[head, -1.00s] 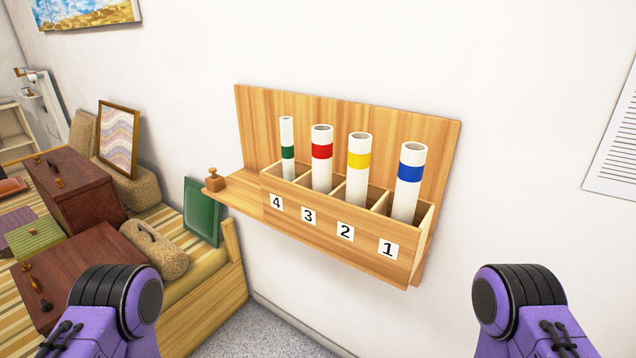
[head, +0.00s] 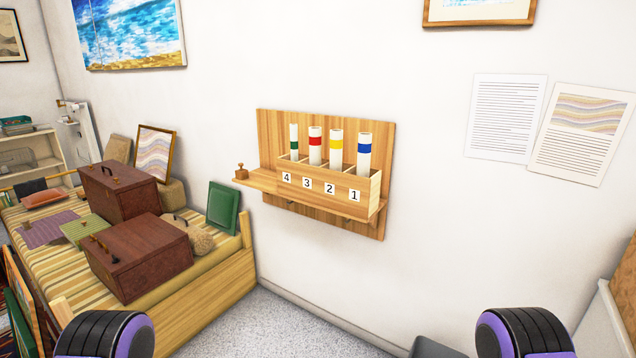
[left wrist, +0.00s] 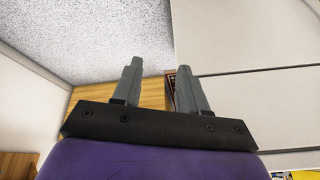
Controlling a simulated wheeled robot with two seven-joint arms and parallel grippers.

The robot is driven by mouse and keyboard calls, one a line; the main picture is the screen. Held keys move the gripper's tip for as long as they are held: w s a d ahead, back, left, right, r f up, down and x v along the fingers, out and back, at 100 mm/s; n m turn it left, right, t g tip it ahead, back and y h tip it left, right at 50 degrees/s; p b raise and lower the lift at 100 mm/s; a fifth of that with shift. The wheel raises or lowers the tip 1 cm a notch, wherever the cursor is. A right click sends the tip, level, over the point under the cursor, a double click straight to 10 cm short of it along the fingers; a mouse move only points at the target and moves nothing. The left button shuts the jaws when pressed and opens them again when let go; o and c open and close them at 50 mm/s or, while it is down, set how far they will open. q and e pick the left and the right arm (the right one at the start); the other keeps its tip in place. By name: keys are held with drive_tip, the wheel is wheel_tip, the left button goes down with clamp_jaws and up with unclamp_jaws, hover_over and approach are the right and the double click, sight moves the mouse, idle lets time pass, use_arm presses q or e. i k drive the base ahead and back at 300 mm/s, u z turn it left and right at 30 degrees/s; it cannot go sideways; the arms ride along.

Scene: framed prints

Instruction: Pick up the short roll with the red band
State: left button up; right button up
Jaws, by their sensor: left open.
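The roll with the red band (head: 315,147) is white and stands upright in compartment 3 of a wooden wall rack (head: 265,140). Its lower end is hidden by the rack's front board. A thin roll with a green band (head: 294,143) stands left of it in compartment 4. Rolls with a yellow band (head: 336,148) and a blue band (head: 364,153) stand to its right in 2 and 1. My left gripper (left wrist: 160,75) is open and empty in the left wrist view. In the head view only parts of my two arms show at the bottom, well short of the rack.
A wooden bench with a striped top (head: 205,275) stands at the left, with brown cases (head: 138,258) and a green panel (head: 222,208) on it. A small wooden stamp-like piece (head: 241,172) sits on the rack's left shelf. Grey floor (head: 270,325) lies clear before the rack.

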sight(315, 136)
drive_tip(key=z, duration=0.2)
drive_tip(key=i, duration=0.95)
drive_tip(key=u, duration=1.4)
drive_tip(key=i, duration=1.1)
drive_tip(key=z, duration=1.2)
